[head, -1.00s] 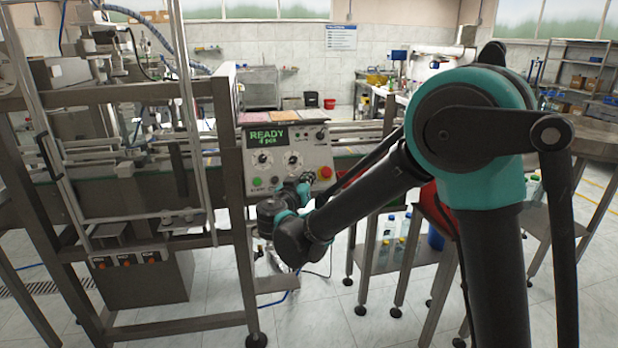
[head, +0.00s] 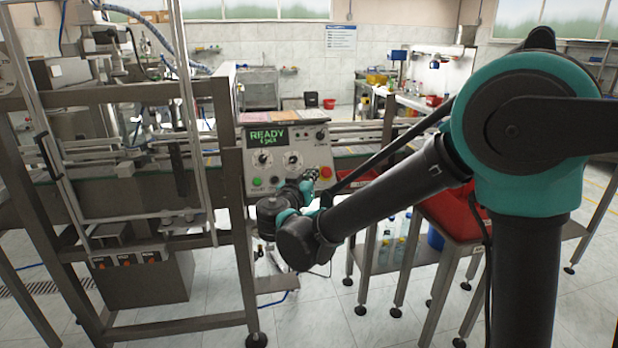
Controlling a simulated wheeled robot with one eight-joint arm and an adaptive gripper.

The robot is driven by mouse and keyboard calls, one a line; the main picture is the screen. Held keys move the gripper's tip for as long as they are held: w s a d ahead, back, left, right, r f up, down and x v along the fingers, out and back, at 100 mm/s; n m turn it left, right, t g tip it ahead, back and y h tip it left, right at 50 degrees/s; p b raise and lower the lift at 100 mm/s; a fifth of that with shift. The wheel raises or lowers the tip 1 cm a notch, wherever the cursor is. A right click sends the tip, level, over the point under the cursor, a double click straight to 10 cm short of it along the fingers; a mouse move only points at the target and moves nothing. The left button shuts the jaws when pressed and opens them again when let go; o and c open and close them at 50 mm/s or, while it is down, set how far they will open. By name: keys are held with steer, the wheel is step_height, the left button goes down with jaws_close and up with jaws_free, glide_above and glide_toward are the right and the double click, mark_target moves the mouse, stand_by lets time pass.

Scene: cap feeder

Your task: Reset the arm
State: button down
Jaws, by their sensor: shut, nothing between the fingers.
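My arm reaches from the right edge of the head view across to the control panel (head: 288,160). Its wrist is folded just below and in front of the panel. My gripper (head: 311,177) is small and partly hidden by the wrist links; it is shut and holds nothing. It shows close to the red button (head: 326,172) at the panel's lower right. Whether it touches the panel cannot be told. The panel's green display reads READY, with a smaller line below that is hard to read.
A metal machine frame (head: 228,205) stands to the left of the wrist. A red bin (head: 452,212) and a low shelf with bottles (head: 388,235) lie behind the forearm. Tiled floor (head: 300,325) is open in front.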

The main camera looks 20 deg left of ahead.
stand_by(0.7)
steer(key=w+d+f+m+g+h, duration=0.15)
steer(key=d+f+g, duration=0.35)
steer(key=d, duration=1.1)
steer(key=w+d+f+g+h, duration=0.1)
steer(key=d+f+g+h, duration=0.2)
steer(key=d+f, duration=0.95)
steer(key=s+d+f+g+y, duration=0.2)
steer(key=s+d+f, duration=0.1)
steer(key=s+d, duration=0.5)
steer(key=s+d+f+g+y, duration=0.3)
steer(key=s+d, duration=0.5)
steer(key=s, duration=0.3)
steer(key=shift+d+f+g, duration=0.25)
steer(key=shift+f+g, duration=0.05)
steer(key=shift+f, duration=0.4)
